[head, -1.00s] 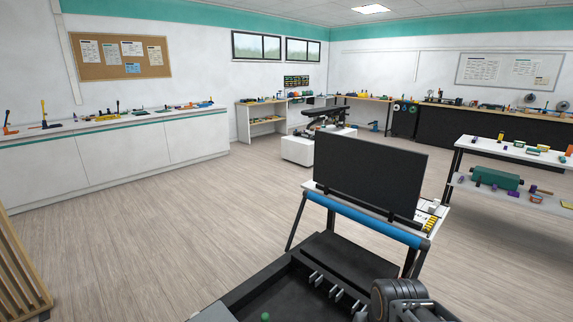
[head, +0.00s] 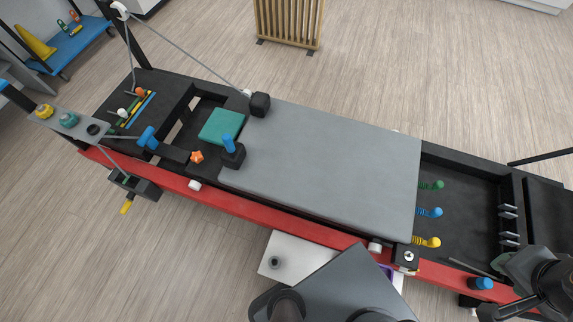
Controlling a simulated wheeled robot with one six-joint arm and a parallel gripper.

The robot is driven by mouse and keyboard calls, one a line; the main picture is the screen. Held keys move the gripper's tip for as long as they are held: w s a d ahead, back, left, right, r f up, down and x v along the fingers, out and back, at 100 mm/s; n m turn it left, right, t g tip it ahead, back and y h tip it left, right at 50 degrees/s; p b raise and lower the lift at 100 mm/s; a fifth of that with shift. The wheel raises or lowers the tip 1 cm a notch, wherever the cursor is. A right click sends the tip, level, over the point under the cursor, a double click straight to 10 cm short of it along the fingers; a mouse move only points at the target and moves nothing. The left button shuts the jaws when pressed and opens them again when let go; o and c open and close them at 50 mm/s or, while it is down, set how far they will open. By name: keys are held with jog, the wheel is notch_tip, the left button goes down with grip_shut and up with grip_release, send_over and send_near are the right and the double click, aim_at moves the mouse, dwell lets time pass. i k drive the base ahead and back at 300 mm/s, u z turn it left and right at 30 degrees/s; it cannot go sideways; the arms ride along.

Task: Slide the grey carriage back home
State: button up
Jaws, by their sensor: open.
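The grey carriage (head: 325,165) is a long flat pad lying across the red-sided frame (head: 270,213). A teal headrest (head: 222,126) and two black shoulder blocks, one upper (head: 260,104) and one lower (head: 233,154), stand at its left end. A dark gap lies between its right end and the black crossbar (head: 508,215) with metal hooks. Green (head: 432,185), blue (head: 431,212) and yellow (head: 430,241) springs stick out from its right end. My gripper (head: 500,290) appears open at the lower right, near a blue knob (head: 481,283) and apart from the carriage; its fingertips are hard to make out.
A small black block (head: 406,256) with a light knob sits on the front rail by the carriage's right corner. Cords run from the left end. A white surface (head: 290,255) lies before the rail.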

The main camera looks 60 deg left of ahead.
aim_at(357, 177)
jog(key=u, duration=1.75)
jog(key=k, duration=0.35)
jog(key=u, duration=0.55)
jog(key=i, duration=0.4)
jog(key=u, duration=0.5)
jog(key=k, duration=1.25)
jog(key=u, duration=1.25)
jog(key=i, duration=1.4)
jog(key=z, duration=0.75)
jog(key=i, duration=0.55)
jog(key=z, duration=0.55)
